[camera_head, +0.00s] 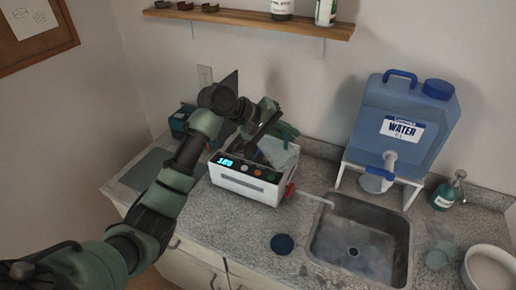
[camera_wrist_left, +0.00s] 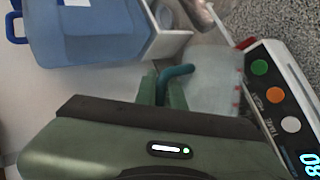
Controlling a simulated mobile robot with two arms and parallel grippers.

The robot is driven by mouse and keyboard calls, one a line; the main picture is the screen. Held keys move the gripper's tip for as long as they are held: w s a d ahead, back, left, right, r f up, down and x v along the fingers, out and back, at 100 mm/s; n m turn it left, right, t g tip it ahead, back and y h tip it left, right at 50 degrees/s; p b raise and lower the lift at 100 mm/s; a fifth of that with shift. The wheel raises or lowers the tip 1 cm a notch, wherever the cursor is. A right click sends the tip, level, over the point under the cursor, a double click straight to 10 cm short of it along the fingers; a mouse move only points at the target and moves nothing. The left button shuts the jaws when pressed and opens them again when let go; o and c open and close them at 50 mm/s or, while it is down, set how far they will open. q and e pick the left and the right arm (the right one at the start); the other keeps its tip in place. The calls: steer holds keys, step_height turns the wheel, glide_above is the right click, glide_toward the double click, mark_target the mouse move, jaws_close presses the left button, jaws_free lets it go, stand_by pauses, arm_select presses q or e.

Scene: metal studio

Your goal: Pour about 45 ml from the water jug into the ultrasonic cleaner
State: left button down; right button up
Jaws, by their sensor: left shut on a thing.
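The ultrasonic cleaner (camera_head: 245,183) is a white box with a lit blue display and coloured buttons, on the counter left of the sink. Its panel shows in the left wrist view (camera_wrist_left: 284,112). My left gripper (camera_head: 284,131) is shut on the teal handle (camera_wrist_left: 178,72) of a small translucent jug (camera_head: 278,153) with red marks, held over the cleaner's top. The jug also shows in the left wrist view (camera_wrist_left: 214,88). It looks tilted in the head view. I cannot make out its water level or any stream. My arm hides part of the cleaner's opening. My right gripper is not in view.
A big blue WATER container (camera_head: 405,118) with a tap stands on a white stand behind the sink (camera_head: 358,240). A red valve (camera_head: 290,190) with a pale tube points to the sink. A dark round lid (camera_head: 282,244), a soap bottle (camera_head: 445,195) and a white bowl (camera_head: 488,268) are nearby.

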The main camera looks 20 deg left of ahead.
arm_select(q)
steer(key=shift+d, duration=0.25)
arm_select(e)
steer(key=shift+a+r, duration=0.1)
arm_select(q)
steer(key=shift+a+f+h+p, duration=0.1)
steer(key=shift+f+h+p, duration=0.2)
steer(key=shift+p, duration=0.05)
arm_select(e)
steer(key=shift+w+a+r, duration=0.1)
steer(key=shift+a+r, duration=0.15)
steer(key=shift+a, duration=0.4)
